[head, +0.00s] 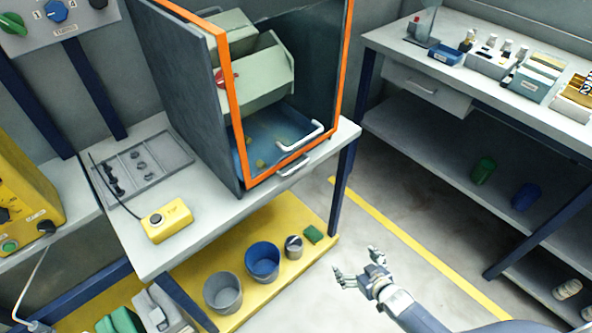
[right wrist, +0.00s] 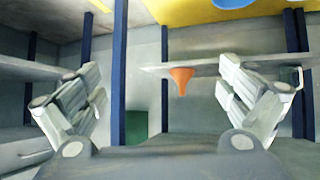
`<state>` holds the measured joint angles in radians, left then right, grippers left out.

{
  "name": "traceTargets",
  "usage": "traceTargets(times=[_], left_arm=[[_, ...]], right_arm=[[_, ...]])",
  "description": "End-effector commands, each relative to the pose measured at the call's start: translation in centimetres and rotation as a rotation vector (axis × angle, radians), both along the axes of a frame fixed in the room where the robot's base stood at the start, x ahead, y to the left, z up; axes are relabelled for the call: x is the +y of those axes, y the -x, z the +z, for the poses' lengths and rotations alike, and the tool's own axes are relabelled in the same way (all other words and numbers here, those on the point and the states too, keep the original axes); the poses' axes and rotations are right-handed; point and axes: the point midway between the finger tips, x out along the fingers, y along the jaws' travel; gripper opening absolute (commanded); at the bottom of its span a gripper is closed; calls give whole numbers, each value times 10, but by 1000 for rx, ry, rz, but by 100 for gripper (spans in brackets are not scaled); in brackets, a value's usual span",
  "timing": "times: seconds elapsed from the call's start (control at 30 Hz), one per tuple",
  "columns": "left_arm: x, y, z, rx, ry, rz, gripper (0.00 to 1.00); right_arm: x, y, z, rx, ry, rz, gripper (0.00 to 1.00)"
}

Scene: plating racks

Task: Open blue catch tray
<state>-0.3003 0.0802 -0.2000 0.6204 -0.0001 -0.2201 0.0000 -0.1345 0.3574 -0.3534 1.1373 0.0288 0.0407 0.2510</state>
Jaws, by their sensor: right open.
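The blue catch tray (head: 270,137) lies at the bottom of the orange-framed cabinet (head: 232,95) on the table. Small yellowish bits lie in the tray. A white bar handle (head: 301,138) is at the tray's front right, near the orange frame. A smaller grey handle (head: 293,167) sits just below the frame at the table's front. My right gripper (head: 355,267) is open and empty, out over the floor to the lower right of the cabinet, well apart from both handles. Its two spread fingers show in the right wrist view (right wrist: 165,98). My left gripper is not in view.
A yellow control box (head: 167,220) and a grey panel (head: 140,165) are on the table. Buckets (head: 263,261) stand on the yellow lower shelf. A side bench (head: 440,58) with racks stands at the right. The floor between is clear.

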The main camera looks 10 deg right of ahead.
Motion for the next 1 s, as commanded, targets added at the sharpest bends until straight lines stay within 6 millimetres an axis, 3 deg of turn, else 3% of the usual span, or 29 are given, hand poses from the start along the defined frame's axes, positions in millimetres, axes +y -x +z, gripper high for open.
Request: traceTargets(times=[0.03, 0.13, 0.2, 0.3, 0.4, 0.5, 0.67, 1.0], left_arm=[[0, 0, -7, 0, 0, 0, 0], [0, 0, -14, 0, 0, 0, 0], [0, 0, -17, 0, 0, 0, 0], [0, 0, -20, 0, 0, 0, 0], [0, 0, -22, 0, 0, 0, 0], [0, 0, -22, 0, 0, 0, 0], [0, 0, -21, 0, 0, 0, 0], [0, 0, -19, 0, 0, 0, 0]], right_arm=[[9, -35, 39, -109, -33, 41, 98], [33, -77, 115, -282, -114, 119, 98], [50, -92, 163, -378, -169, 176, 98], [71, -100, 214, -475, -232, 245, 98], [84, -101, 246, -530, -273, 291, 98], [91, -101, 260, -552, -294, 313, 98], [98, -112, 264, -559, -298, 314, 98], [128, -161, 263, -557, -296, 313, 98]])
